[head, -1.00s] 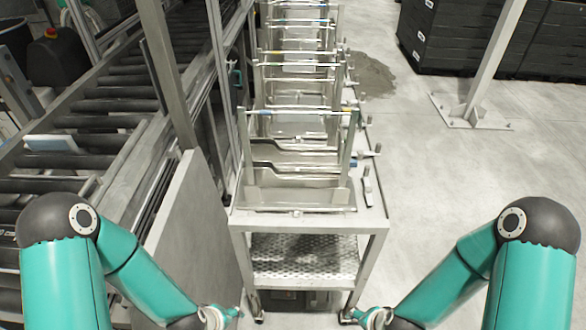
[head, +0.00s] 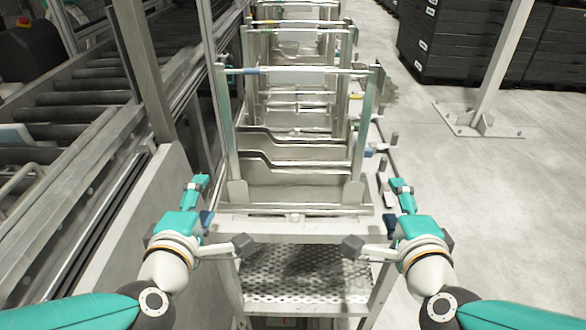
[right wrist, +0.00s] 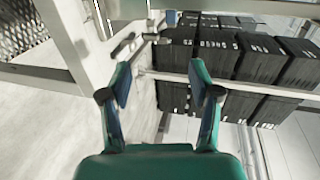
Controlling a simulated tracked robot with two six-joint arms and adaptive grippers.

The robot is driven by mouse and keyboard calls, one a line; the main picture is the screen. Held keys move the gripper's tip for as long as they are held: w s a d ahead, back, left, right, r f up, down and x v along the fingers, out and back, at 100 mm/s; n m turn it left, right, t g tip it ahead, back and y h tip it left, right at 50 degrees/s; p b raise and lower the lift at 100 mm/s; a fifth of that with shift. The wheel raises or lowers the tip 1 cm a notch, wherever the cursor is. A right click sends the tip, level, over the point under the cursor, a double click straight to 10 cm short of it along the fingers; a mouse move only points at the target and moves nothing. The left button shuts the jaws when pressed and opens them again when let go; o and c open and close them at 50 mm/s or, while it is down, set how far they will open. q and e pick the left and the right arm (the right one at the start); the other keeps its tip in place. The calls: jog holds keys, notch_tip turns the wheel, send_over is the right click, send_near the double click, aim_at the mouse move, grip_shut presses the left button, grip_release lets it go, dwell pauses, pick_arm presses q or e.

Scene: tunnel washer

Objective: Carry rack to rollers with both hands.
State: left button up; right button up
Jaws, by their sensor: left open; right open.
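The nearest metal rack (head: 300,164) stands upright on a steel table (head: 295,228), with tall side posts and a top bar with blue ends. My left gripper (head: 220,215) is open and empty at the table's front left corner, apart from the rack. My right gripper (head: 378,215) is open and empty at the front right corner, also short of the rack. The right wrist view shows its two fingers (right wrist: 161,86) apart with nothing between them. The roller conveyor (head: 85,98) runs along the left, beyond posts and a panel.
More racks (head: 297,42) stand in a row behind the nearest one. A grey panel (head: 140,215) and an upright post (head: 145,70) stand between table and rollers. Black crates (head: 470,45) and a slanted post (head: 495,65) are at the right.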

pick_arm(q)
jog(key=x, duration=1.3)
jog(key=shift+w+f, duration=0.2)
pick_arm(e)
send_over(362, 194)
jog(key=d, duration=0.2)
notch_tip(362, 194, down, 4)
jog(key=shift+s+a+r, duration=0.1)
jog(key=shift+s+r, duration=0.05)
jog(key=shift+r, duration=0.1)
pick_arm(q)
jog(key=shift+w+d, duration=0.1)
jog(key=shift+w, duration=0.2)
pick_arm(e)
jog(key=shift+w+a, duration=0.15)
jog(key=shift+w, duration=0.15)
pick_arm(q)
jog(key=shift+d, duration=0.4)
pick_arm(e)
jog(key=shift+a, duration=0.4)
pick_arm(q)
jog(key=shift+s+d, duration=0.15)
jog(key=shift+d, duration=0.05)
pick_arm(e)
jog(key=shift+s+a, duration=0.15)
jog(key=shift+a, duration=0.05)
pick_arm(q)
jog(key=shift+d, duration=0.1)
pick_arm(e)
jog(key=shift+a, duration=0.1)
